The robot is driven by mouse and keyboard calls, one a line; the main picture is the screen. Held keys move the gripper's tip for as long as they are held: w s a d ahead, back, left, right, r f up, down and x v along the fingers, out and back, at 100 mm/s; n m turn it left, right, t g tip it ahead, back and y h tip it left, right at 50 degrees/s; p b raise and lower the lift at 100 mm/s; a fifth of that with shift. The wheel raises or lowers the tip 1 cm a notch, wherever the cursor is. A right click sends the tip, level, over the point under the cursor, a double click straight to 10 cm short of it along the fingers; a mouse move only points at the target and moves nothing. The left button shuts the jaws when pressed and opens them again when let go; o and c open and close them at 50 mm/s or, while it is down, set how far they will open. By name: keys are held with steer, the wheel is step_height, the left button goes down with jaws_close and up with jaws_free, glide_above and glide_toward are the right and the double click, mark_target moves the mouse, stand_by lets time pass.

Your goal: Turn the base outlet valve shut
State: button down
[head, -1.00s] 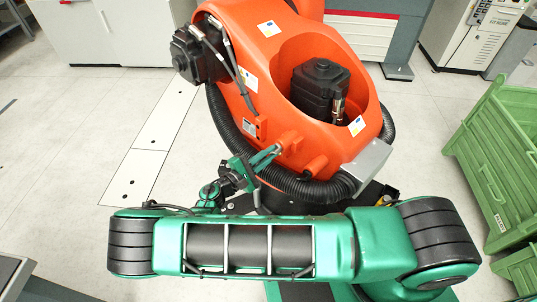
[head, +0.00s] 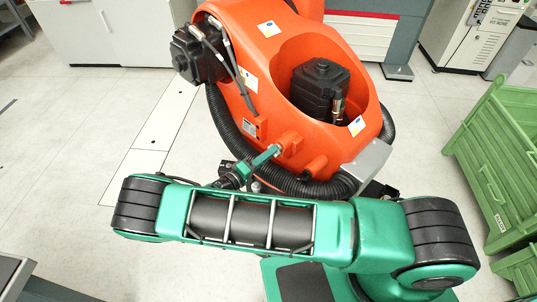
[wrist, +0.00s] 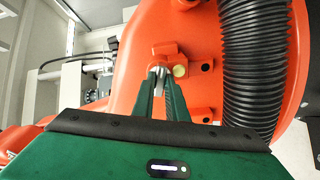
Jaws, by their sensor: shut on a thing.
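The base outlet valve shows in the wrist view as a small grey metal piece (wrist: 163,50) on the orange robot base, at the tips of my fingers. My gripper (wrist: 162,74) has its two green fingers closed together on this piece. In the head view my gripper (head: 274,151) reaches from the lower left to the orange base, beside a small orange lug. The valve itself cannot be made out there, and its turn angle is unclear.
The orange industrial robot (head: 330,160) fills the middle, with a black corrugated hose (head: 232,132) around its base. A pale yellow round part (wrist: 180,71) sits just right of my fingertips. A green crate (head: 497,165) stands at the right. The floor at left is clear.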

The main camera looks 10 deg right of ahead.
steer(key=shift+f+m, duration=0.2)
steer(key=shift+m, duration=0.7)
steer(key=c, duration=1.8)
jaws_free()
steer(key=shift+o, duration=0.2)
steer(key=shift+a+r, duration=0.1)
steer(key=v, duration=1)
steer(key=shift+s+a, duration=0.2)
steer(key=shift+a, duration=0.1)
